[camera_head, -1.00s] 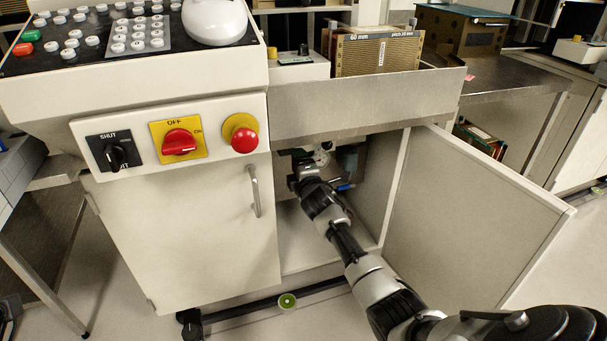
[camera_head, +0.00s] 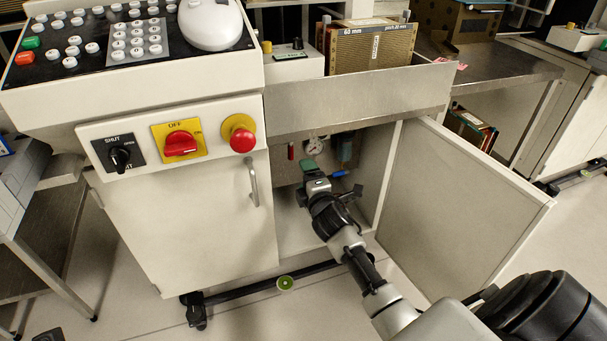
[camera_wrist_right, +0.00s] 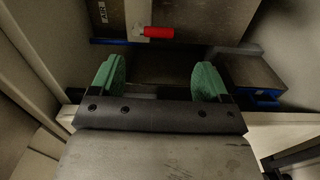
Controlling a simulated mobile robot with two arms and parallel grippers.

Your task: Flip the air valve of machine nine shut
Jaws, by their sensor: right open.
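The open cabinet under the machine holds a red lever handle (camera_head: 291,151), a round gauge (camera_head: 314,146) and a blue handle (camera_head: 339,174) at its back. In the right wrist view, the red handle (camera_wrist_right: 158,31) lies beside a plate marked AIR (camera_wrist_right: 104,16). My right gripper (camera_head: 309,165) is inside the cabinet, below and slightly right of the red handle in the head view. In the wrist view its green fingertips (camera_wrist_right: 158,78) are spread apart with nothing between them, and the red handle is beyond them, apart. My left gripper is out of view.
The cabinet door (camera_head: 455,215) stands open to the right of my arm. A closed door with a metal handle (camera_head: 252,182) is at the left. A steel tray front (camera_head: 360,105) hangs above the opening. A panel has a red rotary switch (camera_head: 180,143) and a red button (camera_head: 242,139).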

